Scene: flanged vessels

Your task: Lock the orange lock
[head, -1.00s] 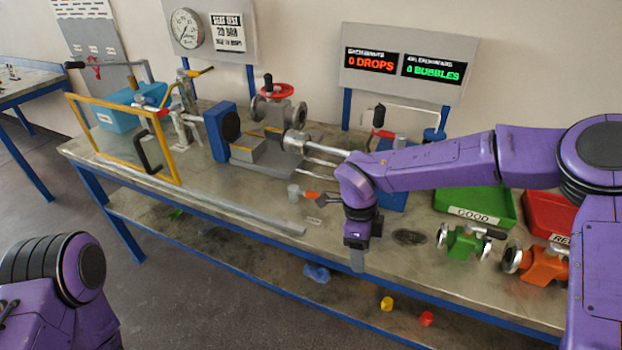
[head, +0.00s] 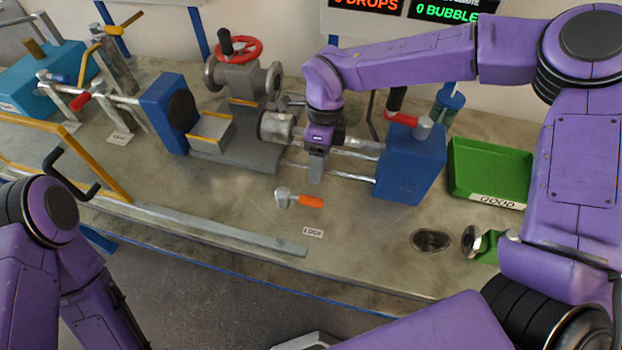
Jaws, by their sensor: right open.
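An orange-handled lever (head: 310,201) with a grey round hub lies low on the bench, in front of the rails. It is the plainest orange part in view; I cannot tell whether it is the lock or how it is set. My right gripper (head: 315,175) points down above the rails, behind and slightly right of the grey hub, apart from the lever. It is open and looks empty; the gap between its fingers is hard to see. My left arm shows at the lower left, but its gripper is out of view.
A grey flanged valve (head: 243,78) with a red handwheel stands behind, left of my right gripper. Blue blocks (head: 408,165) flank the rails. A green tray (head: 490,172) and a green valve (head: 486,246) are at right. The bench front around the lever is mostly clear.

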